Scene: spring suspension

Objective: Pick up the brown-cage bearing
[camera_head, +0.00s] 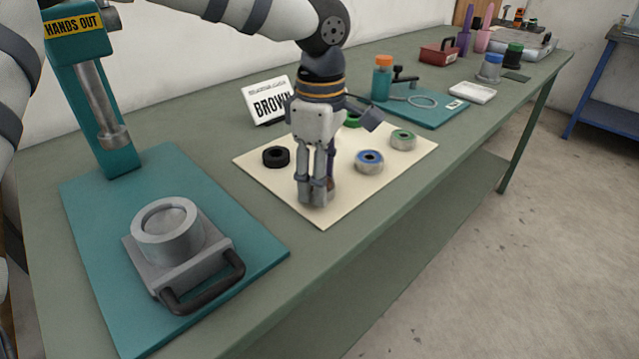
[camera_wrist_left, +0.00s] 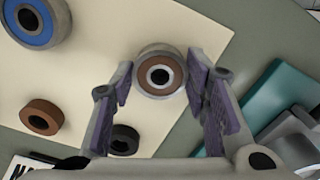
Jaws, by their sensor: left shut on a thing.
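My left gripper (camera_head: 316,193) points straight down over the cream mat's near edge. In the left wrist view, its purple-padded fingers (camera_wrist_left: 160,88) close on the brown-cage bearing (camera_wrist_left: 160,73) from both sides. This bearing has a pale metal outer ring, a brown ring inside it and a dark bore. In the head view the fingers mostly hide it. I cannot tell whether it touches the mat. My right gripper is not in view.
The cream mat (camera_head: 330,218) also holds a blue-ringed bearing (camera_head: 369,162), a green-ringed bearing (camera_head: 403,140) and a black ring (camera_head: 276,157). A plain brown ring (camera_wrist_left: 41,117) lies near the gripper. A "BROWN" sign (camera_head: 270,102) stands behind. A press with a grey fixture (camera_head: 168,232) is at left.

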